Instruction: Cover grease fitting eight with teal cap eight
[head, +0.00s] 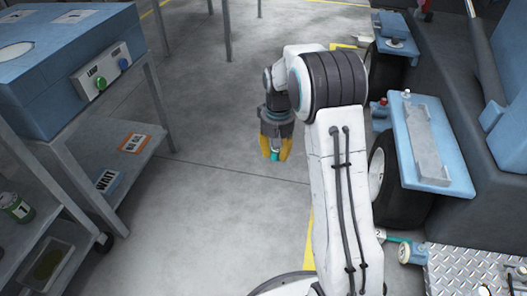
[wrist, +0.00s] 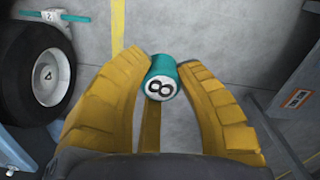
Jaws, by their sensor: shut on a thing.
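My gripper (head: 276,150) hangs over open floor, left of the vehicle, with its yellow fingers pointing down. It is shut on the teal cap eight (head: 275,155). In the wrist view the cap (wrist: 161,78) sits between the two fingertips, its white end with a black 8 facing the camera. I cannot tell which fitting is number eight. The cap is well apart from the vehicle.
The vehicle's wheel (head: 377,172) and blue step (head: 432,150) stand on the right; the wheel (wrist: 47,77) also shows in the wrist view. A blue machine with a panel (head: 105,78) stands on a grey bench at left. The floor between is clear.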

